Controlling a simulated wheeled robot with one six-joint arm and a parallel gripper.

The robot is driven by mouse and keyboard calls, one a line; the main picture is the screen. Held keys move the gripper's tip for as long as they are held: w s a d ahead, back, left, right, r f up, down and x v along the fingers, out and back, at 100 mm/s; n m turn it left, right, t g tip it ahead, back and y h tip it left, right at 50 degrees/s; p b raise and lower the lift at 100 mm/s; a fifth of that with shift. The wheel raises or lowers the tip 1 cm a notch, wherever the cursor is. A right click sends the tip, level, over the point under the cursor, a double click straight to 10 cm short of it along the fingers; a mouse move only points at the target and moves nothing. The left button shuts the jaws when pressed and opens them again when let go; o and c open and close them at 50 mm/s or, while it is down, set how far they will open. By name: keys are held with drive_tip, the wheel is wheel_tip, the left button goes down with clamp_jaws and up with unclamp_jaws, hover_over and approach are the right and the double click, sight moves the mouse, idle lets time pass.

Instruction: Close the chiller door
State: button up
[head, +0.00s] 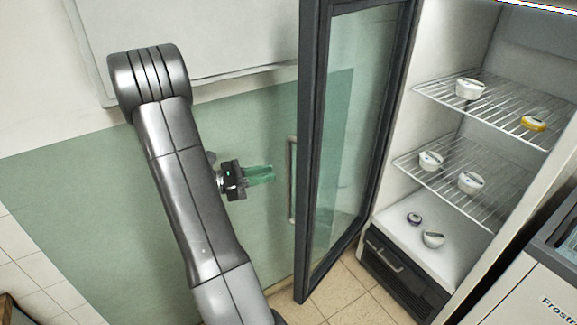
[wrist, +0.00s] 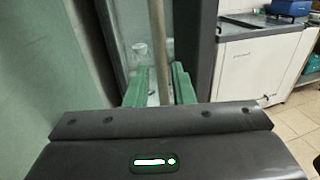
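The chiller door (head: 308,150) is a dark-framed glass door that stands wide open, hinged beside the chiller cabinet (head: 405,120). Its upright metal handle (head: 291,180) is on the door's left face in the head view. My gripper (head: 272,174) has green fingers that point at the handle from the left, with a small gap to it. In the wrist view, the fingers of my gripper (wrist: 160,80) are spread apart and empty. The handle (wrist: 160,45) rises ahead, lined up between them. The door frame (wrist: 202,50) shows to its right.
Wire shelves (head: 440,172) in the chiller hold several small jars, such as a white one (head: 469,88) and a yellow one (head: 533,123). A white unit (head: 520,295) stands at the lower right. Tiled floor (head: 340,290) is clear below the door.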

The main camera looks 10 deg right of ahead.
drive_tip(key=d+p, duration=0.1)
drive_tip(key=d, duration=0.6)
drive_tip(key=shift+w, duration=0.3)
clamp_jaws()
